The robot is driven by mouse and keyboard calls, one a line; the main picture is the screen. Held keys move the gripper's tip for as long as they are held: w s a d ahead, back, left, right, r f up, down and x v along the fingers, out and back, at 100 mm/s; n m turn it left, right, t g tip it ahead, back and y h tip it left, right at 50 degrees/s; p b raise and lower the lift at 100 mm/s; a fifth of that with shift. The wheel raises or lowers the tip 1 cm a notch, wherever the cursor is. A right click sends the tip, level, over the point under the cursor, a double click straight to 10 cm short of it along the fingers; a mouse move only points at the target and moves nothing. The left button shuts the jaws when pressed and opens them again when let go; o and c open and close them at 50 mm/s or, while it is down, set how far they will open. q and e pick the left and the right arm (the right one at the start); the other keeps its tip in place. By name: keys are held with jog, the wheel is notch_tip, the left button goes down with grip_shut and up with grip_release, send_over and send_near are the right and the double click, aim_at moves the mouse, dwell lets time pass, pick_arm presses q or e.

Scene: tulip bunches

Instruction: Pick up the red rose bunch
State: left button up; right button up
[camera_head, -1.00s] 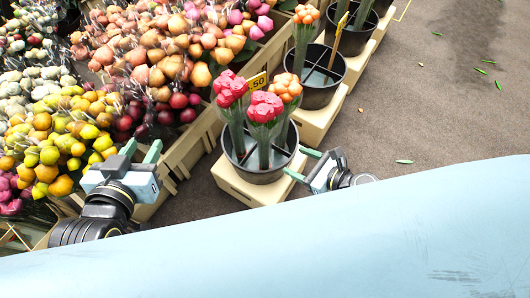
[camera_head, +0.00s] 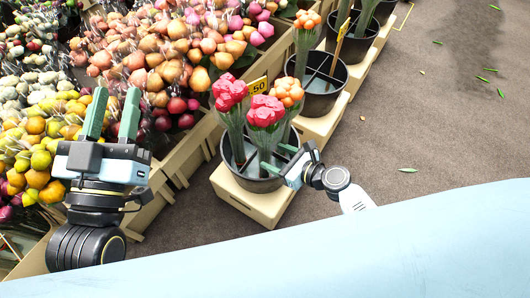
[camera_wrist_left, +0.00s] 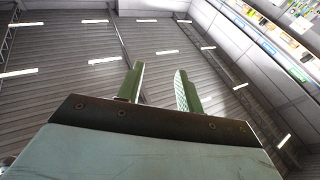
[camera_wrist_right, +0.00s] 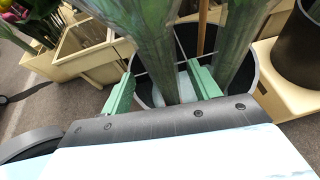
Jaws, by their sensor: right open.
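Two red bunches stand upright in a round black bucket (camera_head: 240,180): a rear-left red bunch (camera_head: 230,92) and a front red bunch (camera_head: 265,111). An orange bunch (camera_head: 287,92) stands beside them. My right gripper (camera_head: 279,158) is open at the bucket's right side, low by the front red bunch's wrapped stems. In the right wrist view, one wrapped stem bundle (camera_wrist_right: 160,50) passes between the open fingers, and another bundle (camera_wrist_right: 238,45) stands right of them; their heads are out of frame.
The bucket sits on a cream crate (camera_head: 258,205) with a yellow price sign (camera_head: 257,86) behind it. A second black bucket (camera_head: 318,95) stands farther back. Crates of mixed flowers (camera_head: 165,60) fill the left.

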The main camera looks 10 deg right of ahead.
aim_at(270, 154)
jog(key=shift+w+a+f, duration=0.15)
jog(key=shift+w, duration=0.1)
jog(key=b+x, duration=0.2)
jog(key=x, duration=0.1)
jog(key=shift+w+a, duration=0.2)
jog(key=shift+w, duration=0.15)
jog(key=shift+w+a+f, duration=0.1)
jog(key=shift+w+a, duration=0.15)
pick_arm(q)
jog(key=r+t, duration=0.1)
jog(key=s+r+t+h, duration=0.1)
jog(key=t, duration=0.1)
jog(key=s+r+t, duration=0.1)
jog(key=r, duration=0.1)
jog(key=shift+s+a, duration=0.2)
jog(key=shift+s, duration=0.05)
pick_arm(e)
jog(key=shift+c, duration=0.4)
jog(key=c, duration=1.2)
